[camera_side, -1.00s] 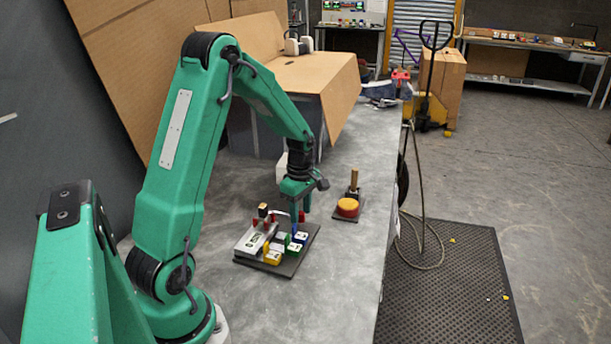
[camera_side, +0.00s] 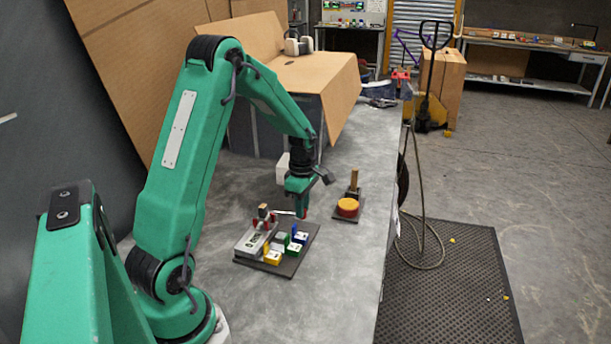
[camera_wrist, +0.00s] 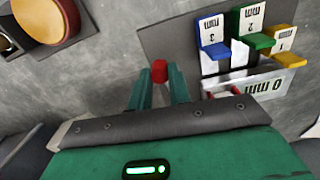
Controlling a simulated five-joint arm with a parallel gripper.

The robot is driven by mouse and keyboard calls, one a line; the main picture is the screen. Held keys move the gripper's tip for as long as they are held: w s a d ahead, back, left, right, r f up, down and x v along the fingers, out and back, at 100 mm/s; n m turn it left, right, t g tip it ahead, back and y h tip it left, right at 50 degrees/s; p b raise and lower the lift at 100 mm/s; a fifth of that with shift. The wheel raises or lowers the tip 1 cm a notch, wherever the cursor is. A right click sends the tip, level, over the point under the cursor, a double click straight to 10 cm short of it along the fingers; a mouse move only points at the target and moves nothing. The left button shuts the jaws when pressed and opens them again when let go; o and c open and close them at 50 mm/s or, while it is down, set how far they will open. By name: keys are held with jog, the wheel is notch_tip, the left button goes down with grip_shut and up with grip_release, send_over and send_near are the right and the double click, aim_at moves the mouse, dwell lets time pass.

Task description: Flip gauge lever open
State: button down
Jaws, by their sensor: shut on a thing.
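The gauge (camera_side: 256,237) is a grey block with "0 mm" lettering on a dark base plate (camera_side: 287,269). It also shows at the right of the wrist view (camera_wrist: 262,84). A thin pale lever (camera_side: 285,212) reaches from red parts on the gauge toward my gripper (camera_side: 303,213). In the wrist view, my gripper (camera_wrist: 160,82) is shut on the lever's red tip (camera_wrist: 159,70), which sits between the two green fingers. Most of the lever's bar is hidden in that view. The fingers are above the plate's back right side.
Blue (camera_side: 300,237), green (camera_side: 294,248) and yellow (camera_side: 272,257) numbered tabs stand on the plate close to my gripper. A round orange-topped piece (camera_side: 348,207) with a wooden post is to the right. The bench front is clear.

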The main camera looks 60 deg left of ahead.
jog(key=w+a+n, duration=0.1)
jog(key=n, duration=0.1)
jog(key=shift+a+n, duration=0.3)
jog(key=shift+a, duration=0.1)
jog(key=a+n, duration=0.2)
jog(key=shift+w+n, duration=0.35)
jog(key=shift+n, duration=0.05)
jog(key=shift+a+n, duration=1.65)
jog(key=shift+n, duration=0.65)
jog(key=c, duration=1.3)
grip_release()
jog(key=shift+r, duration=0.1)
notch_tip(320, 180, up, 8)
